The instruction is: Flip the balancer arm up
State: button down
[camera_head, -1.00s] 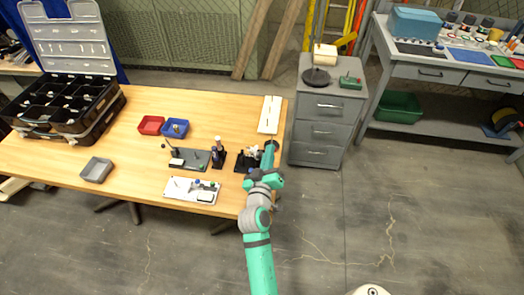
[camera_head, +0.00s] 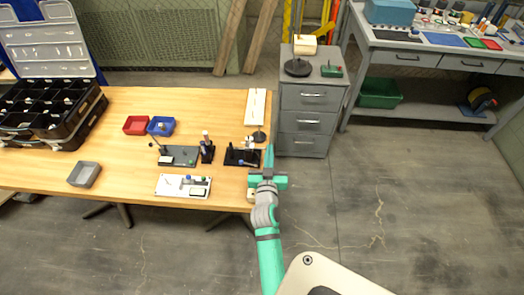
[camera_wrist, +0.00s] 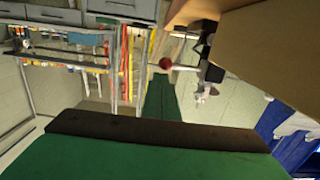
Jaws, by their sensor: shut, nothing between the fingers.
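My gripper (camera_head: 268,152) is shut and empty at the right edge of the wooden table. To its left on the table stands a small black device (camera_head: 241,158) with pale parts; a dark disc on a stand (camera_head: 258,137) is just behind it. I cannot tell for sure which part is the balancer arm. In the wrist view a red ball (camera_wrist: 166,63) on a pale rod sticks out sideways from a dark piece (camera_wrist: 211,71), apart from the green gripper parts. How the rod is hinged is too small to tell.
The wooden table (camera_head: 115,180) carries a grey-based device (camera_head: 180,156), a white board (camera_head: 183,187), red (camera_head: 136,125) and blue (camera_head: 161,126) bins and a black organizer case (camera_head: 50,112). A grey drawer cabinet (camera_head: 308,115) stands to the right. The floor in front is clear.

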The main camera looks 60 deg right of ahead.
jog(key=shift+s+f, duration=0.15)
jog(key=shift+f, duration=0.2)
dwell(0.3)
jog(key=s+a+r, duration=0.4)
jog(key=s+a, duration=0.1)
jog(key=a, duration=0.4)
jog(key=shift+s+r, duration=0.3)
jog(key=shift+r, duration=0.1)
jog(key=shift+a, duration=0.1)
dwell(0.5)
